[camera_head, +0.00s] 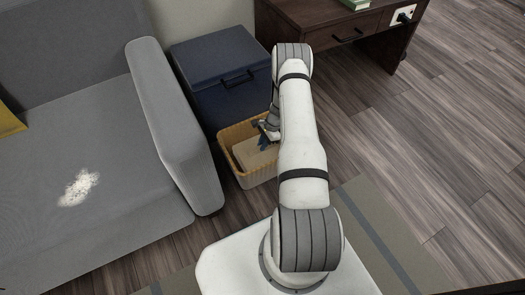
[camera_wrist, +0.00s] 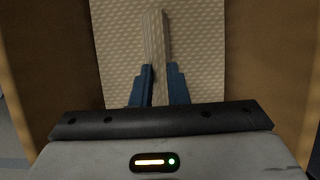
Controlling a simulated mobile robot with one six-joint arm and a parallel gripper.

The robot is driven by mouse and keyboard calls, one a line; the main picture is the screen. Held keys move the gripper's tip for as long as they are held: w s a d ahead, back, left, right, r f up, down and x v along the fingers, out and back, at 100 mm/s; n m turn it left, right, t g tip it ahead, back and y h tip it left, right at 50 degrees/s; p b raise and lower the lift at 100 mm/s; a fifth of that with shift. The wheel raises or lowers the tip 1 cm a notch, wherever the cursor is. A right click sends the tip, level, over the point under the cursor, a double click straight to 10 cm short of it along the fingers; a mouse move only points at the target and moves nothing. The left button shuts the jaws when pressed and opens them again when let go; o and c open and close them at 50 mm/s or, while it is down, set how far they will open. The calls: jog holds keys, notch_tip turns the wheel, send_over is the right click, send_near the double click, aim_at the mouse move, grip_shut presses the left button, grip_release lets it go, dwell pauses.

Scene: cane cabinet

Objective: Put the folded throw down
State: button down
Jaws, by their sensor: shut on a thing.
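The folded throw (camera_head: 256,157) is a pale beige bundle inside the tan basket (camera_head: 227,146), which stands on the floor. In the wrist view, a raised ridge of the throw (camera_wrist: 153,45) stands upright between the two blue fingers of my gripper (camera_wrist: 154,85). The fingers are shut on this ridge. In the head view, my gripper (camera_head: 266,136) reaches down into the basket, partly hidden by my arm. The basket's brown walls (camera_wrist: 63,60) flank the throw in the wrist view. I cannot tell whether the throw rests on the basket's bottom.
A dark blue lidded box (camera_head: 215,75) stands just behind the basket. A grey sofa (camera_head: 172,115) is close on the left, with a pale patch (camera_head: 78,187) on its seat. A dark wooden desk (camera_head: 330,28) stands behind. The wooden floor at right is clear.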

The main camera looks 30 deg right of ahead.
jog(key=shift+f+b, duration=0.6)
jog(key=shift+f, duration=1.05)
jog(key=shift+f, duration=0.15)
jog(key=c, duration=1.4)
grip_release()
